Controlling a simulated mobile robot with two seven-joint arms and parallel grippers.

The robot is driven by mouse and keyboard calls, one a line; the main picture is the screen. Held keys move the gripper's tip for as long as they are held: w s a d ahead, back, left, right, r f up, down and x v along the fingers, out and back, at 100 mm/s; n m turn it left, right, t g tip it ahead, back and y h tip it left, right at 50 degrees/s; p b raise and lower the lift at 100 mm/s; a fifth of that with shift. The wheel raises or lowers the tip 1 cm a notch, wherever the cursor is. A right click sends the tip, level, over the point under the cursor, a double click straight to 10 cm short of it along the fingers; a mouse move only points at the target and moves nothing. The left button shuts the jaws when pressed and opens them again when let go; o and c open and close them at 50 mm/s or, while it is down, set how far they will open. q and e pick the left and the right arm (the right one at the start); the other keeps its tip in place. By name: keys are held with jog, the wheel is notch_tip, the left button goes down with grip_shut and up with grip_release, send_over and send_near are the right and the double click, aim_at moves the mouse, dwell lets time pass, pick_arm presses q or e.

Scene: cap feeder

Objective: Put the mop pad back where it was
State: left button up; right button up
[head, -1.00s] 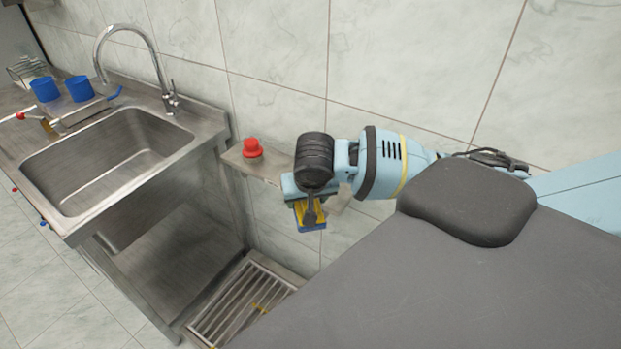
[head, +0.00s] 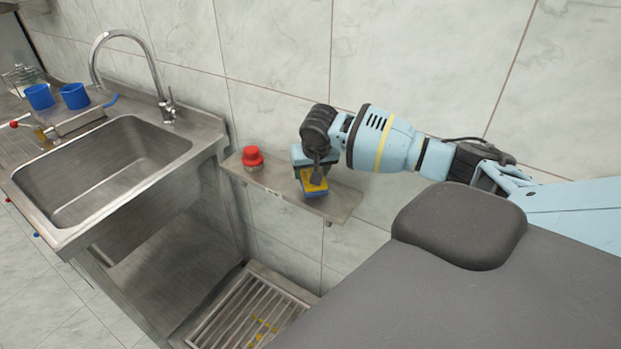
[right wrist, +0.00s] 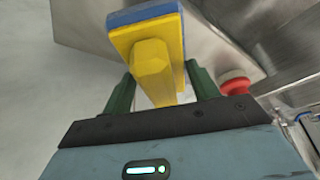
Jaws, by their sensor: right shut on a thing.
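The mop pad (head: 314,188) is a yellow and blue block, seen over the right part of a small metal wall shelf (head: 343,204). In the right wrist view the pad (right wrist: 146,34) shows a yellow body, a blue layer behind it and a yellow grip block. My right gripper (head: 317,172) is shut on that grip block, with its green fingers (right wrist: 158,88) on either side. I cannot tell whether the pad touches the shelf. My left gripper is not in view.
A red-capped container (head: 253,158) stands on the shelf, left of the pad. A steel sink (head: 105,165) with a tap is further left, with blue cups (head: 75,96) behind it. A metal grate (head: 250,315) lies below. The shelf's right end is bare.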

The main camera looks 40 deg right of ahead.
jog(key=shift+w+d, duration=0.25)
jog(key=shift+f, duration=1.75)
jog(key=shift+f, duration=0.1)
jog(key=o, duration=1)
